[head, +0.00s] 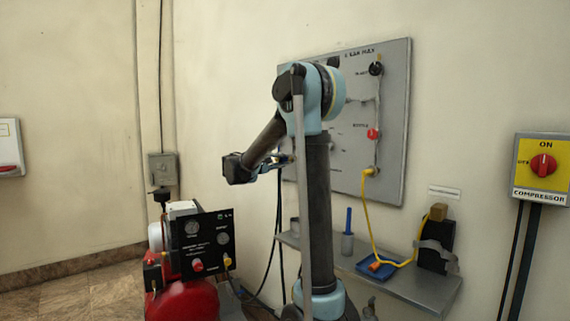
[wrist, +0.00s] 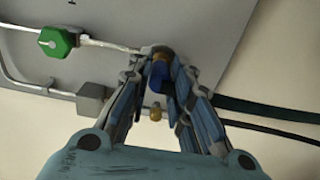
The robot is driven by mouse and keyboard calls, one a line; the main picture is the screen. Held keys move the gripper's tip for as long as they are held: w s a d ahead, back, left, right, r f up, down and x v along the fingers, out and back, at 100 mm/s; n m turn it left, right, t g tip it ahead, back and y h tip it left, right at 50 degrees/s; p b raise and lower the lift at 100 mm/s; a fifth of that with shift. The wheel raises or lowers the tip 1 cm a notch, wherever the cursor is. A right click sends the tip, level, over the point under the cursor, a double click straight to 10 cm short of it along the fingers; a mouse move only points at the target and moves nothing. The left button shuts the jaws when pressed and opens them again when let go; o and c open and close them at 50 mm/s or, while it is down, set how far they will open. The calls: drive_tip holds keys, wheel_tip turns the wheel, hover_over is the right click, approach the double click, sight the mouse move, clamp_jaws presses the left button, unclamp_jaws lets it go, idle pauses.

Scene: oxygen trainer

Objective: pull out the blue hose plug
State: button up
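The blue hose plug (wrist: 158,75) shows in the wrist view, at a brass-coloured fitting on the edge of the grey panel. My gripper (wrist: 161,65) reaches up to it, with one finger on each side of the plug. The fingertips are close to the plug, but whether they press on it cannot be told. In the head view my gripper (head: 290,159) is at the left edge of the wall panel (head: 395,110); the plug is mostly hidden there.
A green knob (wrist: 55,42) and metal pipes are on the panel. Dark hoses (wrist: 265,115) run at right. A red compressor (head: 185,299) stands lower left. A shelf (head: 425,292) below the panel carries a blue tray (head: 368,270) and a yellow hose (head: 368,215).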

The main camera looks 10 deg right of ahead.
sight(280, 160)
clamp_jaws()
drive_tip(key=shift+a, duration=0.1)
drive_tip(key=shift+v, duration=2.45)
